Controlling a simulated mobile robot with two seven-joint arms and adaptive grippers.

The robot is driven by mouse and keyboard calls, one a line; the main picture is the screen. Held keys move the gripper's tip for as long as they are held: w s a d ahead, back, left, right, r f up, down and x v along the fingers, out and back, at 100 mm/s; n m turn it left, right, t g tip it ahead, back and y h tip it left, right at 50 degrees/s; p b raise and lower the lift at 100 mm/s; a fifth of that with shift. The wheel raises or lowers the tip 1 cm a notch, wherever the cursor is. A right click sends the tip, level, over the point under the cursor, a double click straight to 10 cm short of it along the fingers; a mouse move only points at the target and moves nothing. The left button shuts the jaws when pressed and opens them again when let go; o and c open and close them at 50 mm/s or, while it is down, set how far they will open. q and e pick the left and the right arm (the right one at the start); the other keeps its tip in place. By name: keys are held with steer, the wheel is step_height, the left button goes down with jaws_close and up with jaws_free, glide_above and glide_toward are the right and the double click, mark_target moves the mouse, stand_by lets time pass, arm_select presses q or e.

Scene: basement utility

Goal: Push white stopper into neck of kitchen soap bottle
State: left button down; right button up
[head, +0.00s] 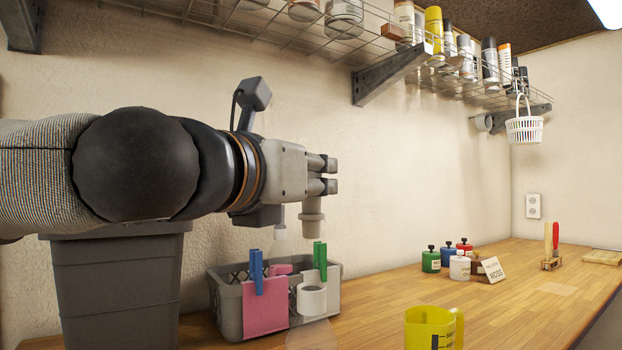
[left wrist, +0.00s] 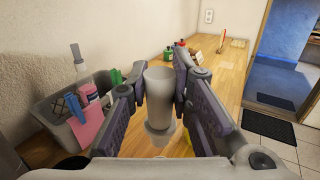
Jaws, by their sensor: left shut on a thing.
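My left gripper (head: 328,178) comes in from the left above the bench. It is shut on the white stopper (head: 312,222), a pale flanged cylinder hanging upright below the fingers. In the left wrist view the stopper (left wrist: 160,92) stands between the two fingers. Under it in the head view is a faint, clear, bottle-like shape (head: 311,334) in front of the basket, cut off by the lower edge. It may be the kitchen soap bottle, but I cannot read a label or make out its neck clearly. The stopper is apart from it. My right gripper is not in view.
A grey basket (head: 229,312) with pegs, a pink cloth and a spray bottle stands against the wall. A yellow measuring cup (head: 430,328) is at the front. Several small coloured bottles (head: 448,258) stand farther right. A wire shelf (head: 375,48) hangs above. The mid-bench is clear.

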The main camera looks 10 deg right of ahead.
mark_target(305, 217)
arm_select(q)
steer(key=shift+f, duration=0.1)
steer(key=shift+f+b, duration=0.45)
steer(key=shift+f, duration=1.9)
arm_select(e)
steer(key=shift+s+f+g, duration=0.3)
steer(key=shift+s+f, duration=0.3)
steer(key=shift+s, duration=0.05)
arm_select(q)
steer(key=shift+r, duration=0.15)
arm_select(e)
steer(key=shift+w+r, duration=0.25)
